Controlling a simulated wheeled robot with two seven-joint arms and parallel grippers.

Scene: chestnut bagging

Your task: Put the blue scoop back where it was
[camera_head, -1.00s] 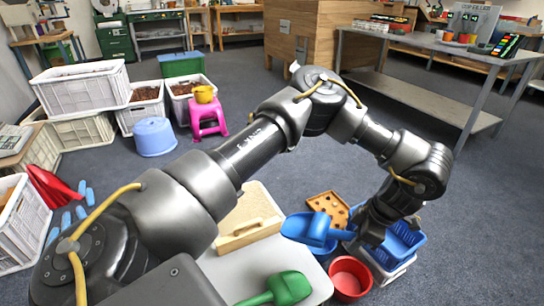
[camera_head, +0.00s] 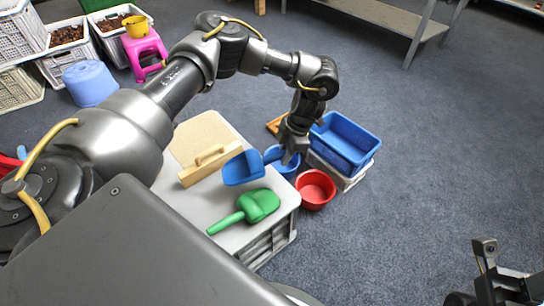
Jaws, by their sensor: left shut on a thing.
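The blue scoop (camera_head: 243,168) is in my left gripper (camera_head: 285,155), which is shut on its handle. The scoop's bowl points left, over or near the right edge of the grey-white box top (camera_head: 190,200), beside the wooden piece with a handle. I cannot tell whether it touches the surface. A green scoop (camera_head: 258,204) lies on the box top just in front of it. My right gripper (camera_head: 488,282) shows only in part at the lower right corner, away from the box, and its jaw opening is unclear.
A blue basin (camera_head: 288,167) and a red basin (camera_head: 316,188) sit right of the box, close to a blue bin (camera_head: 345,145). The floor to the right is clear.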

